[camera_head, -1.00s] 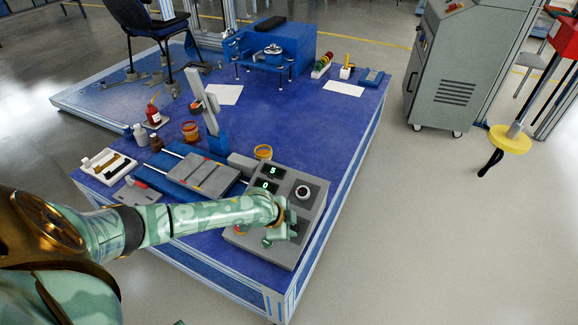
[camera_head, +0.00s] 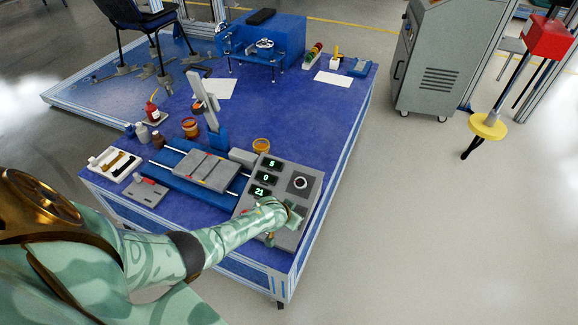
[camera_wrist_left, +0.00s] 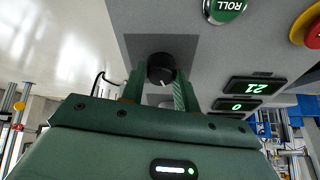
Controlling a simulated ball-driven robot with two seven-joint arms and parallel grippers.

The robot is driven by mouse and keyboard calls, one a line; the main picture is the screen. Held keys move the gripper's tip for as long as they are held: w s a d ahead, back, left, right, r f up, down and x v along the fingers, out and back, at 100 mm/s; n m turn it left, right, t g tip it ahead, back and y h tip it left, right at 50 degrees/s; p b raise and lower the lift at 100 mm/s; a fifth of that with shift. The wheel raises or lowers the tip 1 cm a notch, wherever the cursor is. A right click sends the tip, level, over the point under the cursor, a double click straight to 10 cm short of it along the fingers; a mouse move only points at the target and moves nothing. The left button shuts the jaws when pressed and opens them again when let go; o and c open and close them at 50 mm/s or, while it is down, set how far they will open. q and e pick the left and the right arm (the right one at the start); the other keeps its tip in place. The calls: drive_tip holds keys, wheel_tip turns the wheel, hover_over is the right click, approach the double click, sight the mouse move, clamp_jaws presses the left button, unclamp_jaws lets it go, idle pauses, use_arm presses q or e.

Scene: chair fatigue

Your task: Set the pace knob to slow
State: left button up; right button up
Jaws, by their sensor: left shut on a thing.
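The grey control panel (camera_head: 310,172) stands at the near right corner of the blue table. My left gripper (camera_head: 288,227) is over its lower part, reaching in from the left. In the left wrist view, a black round knob (camera_wrist_left: 161,68) with a white pointer mark sits between the fingertips of my left gripper (camera_wrist_left: 156,82), and the jaws are shut on it. The knob is on a dark plate (camera_wrist_left: 138,44); no scale words are readable. In the head view my gripper hides this knob. My right gripper is not in view.
The panel has another round dial (camera_head: 300,183) and green displays (camera_head: 265,177) reading 5, 0 and 21. In the wrist view, a green ROLL button (camera_wrist_left: 224,10) and a red-and-yellow button (camera_wrist_left: 309,28) are nearby. A slotted grey plate fixture (camera_head: 206,171) stands left of the panel.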

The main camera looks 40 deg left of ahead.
use_arm(q)
drive_tip(key=shift+d+n+y+p, duration=0.1)
drive_tip(key=shift+n+y+p, duration=0.25)
drive_tip(key=shift+n, duration=0.95)
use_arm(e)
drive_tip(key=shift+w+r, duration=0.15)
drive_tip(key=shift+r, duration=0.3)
use_arm(q)
drive_tip(key=shift+f, duration=0.1)
drive_tip(key=o, duration=1)
drive_tip(key=shift+c, duration=0.2)
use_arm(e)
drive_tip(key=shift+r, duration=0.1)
use_arm(q)
drive_tip(key=p+v, duration=1.2)
drive_tip(key=v, duration=0.4)
drive_tip(key=shift+r+p, duration=0.2)
drive_tip(key=shift+p, duration=0.1)
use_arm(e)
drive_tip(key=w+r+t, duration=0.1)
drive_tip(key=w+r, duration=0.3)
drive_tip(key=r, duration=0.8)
